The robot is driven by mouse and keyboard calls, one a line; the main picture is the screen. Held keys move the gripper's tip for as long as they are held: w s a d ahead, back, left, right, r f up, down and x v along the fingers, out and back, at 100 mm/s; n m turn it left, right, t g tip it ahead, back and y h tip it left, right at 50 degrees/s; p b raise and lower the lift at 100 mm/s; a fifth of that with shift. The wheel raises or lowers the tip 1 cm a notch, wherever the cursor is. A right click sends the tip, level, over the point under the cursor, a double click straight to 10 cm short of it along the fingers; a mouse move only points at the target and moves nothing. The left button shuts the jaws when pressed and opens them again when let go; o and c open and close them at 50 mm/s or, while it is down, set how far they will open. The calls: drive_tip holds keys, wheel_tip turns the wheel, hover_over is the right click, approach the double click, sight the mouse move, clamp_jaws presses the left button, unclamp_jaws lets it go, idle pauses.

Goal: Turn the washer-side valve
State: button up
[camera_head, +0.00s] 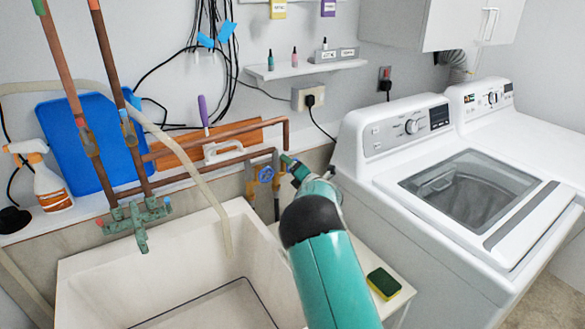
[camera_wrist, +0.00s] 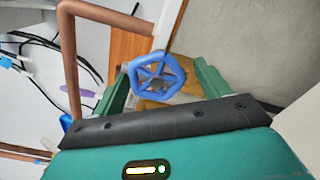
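A blue star-shaped valve wheel (camera_wrist: 156,75) shows in the wrist view, at the end of a copper pipe. My gripper (camera_wrist: 161,84) is open, with one green finger on each side of the wheel. I cannot tell whether the fingers touch it. In the head view, my gripper (camera_head: 291,168) is at the pipes on the wall, to the right of another blue valve (camera_head: 266,174). The wheel between my fingers is mostly hidden behind my gripper there. A bit of blue at the lower left of the wrist view (camera_wrist: 67,122) seems to be that other valve.
A white sink (camera_head: 80,270) is at the lower left, with a green tap (camera_head: 138,215) above it. The washer (camera_head: 430,190) stands to the right of my arm. A sponge (camera_head: 384,283) lies on a white surface beside the sink. Copper pipes (camera_head: 200,174) run along the wall.

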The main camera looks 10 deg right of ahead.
drive_tip(key=shift+d+r, duration=0.1)
drive_tip(key=v, duration=1.3)
drive_tip(key=shift+s, duration=0.4)
drive_tip(key=shift+d, duration=0.1)
